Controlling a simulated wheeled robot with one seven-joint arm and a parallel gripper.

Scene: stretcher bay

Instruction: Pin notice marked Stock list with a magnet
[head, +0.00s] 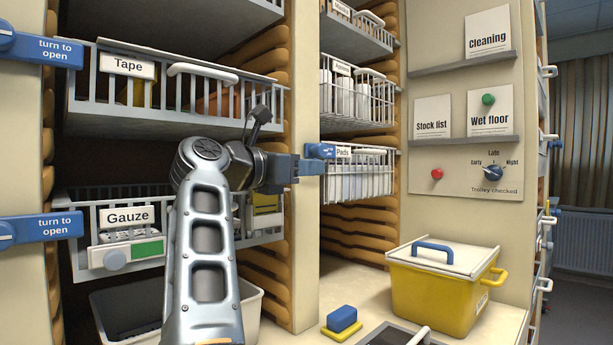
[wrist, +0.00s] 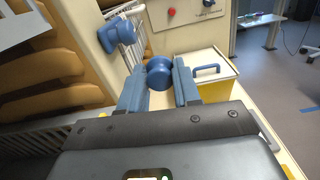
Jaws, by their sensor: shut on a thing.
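The notice marked Stock list (head: 432,118) stands on the lower ledge of the cream panel, with no magnet on its face. The Wet floor notice (head: 490,122) beside it has a green magnet (head: 488,99) on it. A red magnet (head: 437,174) sits on the panel below the ledge; it also shows in the wrist view (wrist: 172,12). My gripper (head: 312,167) is in front of the Pads basket, left of the panel. In the wrist view its blue fingers (wrist: 158,84) are shut on a blue round-headed magnet (wrist: 158,72). The head view does not clearly show this magnet.
The Pads basket (head: 358,184) with its blue latch (head: 320,151) is close to my gripper. A yellow lidded box (head: 430,297) stands on the counter below the panel. A dial (head: 493,173) is right of the red magnet. The Cleaning notice (head: 488,32) stands on the upper ledge.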

